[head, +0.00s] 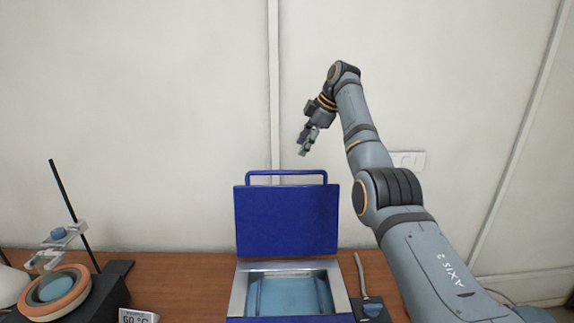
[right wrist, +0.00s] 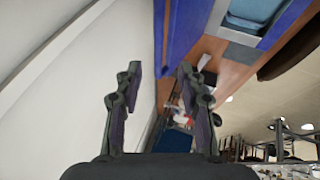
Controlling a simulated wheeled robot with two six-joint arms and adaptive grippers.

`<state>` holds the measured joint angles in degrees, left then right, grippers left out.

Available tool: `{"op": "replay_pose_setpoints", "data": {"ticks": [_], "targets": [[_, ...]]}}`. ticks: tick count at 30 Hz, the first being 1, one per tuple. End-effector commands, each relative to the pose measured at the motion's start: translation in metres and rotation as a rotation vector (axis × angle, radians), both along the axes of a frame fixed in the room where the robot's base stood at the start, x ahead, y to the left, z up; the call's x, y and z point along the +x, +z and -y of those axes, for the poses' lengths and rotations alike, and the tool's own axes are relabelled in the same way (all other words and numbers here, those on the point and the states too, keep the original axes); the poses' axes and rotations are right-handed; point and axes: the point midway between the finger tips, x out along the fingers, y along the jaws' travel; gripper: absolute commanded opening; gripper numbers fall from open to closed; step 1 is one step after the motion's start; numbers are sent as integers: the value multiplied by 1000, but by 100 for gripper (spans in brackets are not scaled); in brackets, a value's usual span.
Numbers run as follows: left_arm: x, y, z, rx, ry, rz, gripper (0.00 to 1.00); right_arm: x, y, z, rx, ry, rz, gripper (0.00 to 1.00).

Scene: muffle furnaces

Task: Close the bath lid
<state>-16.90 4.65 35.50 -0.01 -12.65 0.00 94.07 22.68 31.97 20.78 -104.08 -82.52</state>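The bath (head: 342,297) is a metal-rimmed basin with blue water on the wooden bench in the head view. Its blue lid (head: 286,222) stands open, upright at the basin's back edge, with a blue bar handle (head: 286,174) along its top. My right gripper (head: 303,150) is in the air above the lid and right of its middle, apart from the handle. In the right wrist view its two fingers (right wrist: 160,85) are spread with nothing between them. The lid (right wrist: 186,28) and the bath water (right wrist: 250,12) show at the top of that view. My left gripper is not in view.
A stand with a clamp (head: 58,240) and an orange-rimmed bowl (head: 55,290) are at the left. A sign reading 60 °C (head: 138,316) sits left of the bath. A dark-based tool (head: 372,306) stands close on its right. The wall (head: 160,120) is behind.

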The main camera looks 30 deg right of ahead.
Motion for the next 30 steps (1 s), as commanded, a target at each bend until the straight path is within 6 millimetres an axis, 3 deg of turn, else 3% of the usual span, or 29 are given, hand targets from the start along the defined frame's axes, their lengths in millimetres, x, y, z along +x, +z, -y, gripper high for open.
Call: {"op": "replay_pose_setpoints", "data": {"ticks": [3, 6, 17, 21, 29, 30], "targets": [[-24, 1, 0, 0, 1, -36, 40, 4, -8, -1, 0, -3, -5, 39], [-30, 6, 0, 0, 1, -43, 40, 11, -24, -4, -1, -3, -7, 39], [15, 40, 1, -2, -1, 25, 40, 42, -80, -18, 1, -5, -5, 39], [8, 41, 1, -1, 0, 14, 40, 47, -91, -19, 0, -6, -2, 39], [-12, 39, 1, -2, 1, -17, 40, 47, -94, -20, 0, -6, -2, 39], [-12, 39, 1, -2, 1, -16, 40, 47, -94, -20, 0, -7, -2, 34]]}}
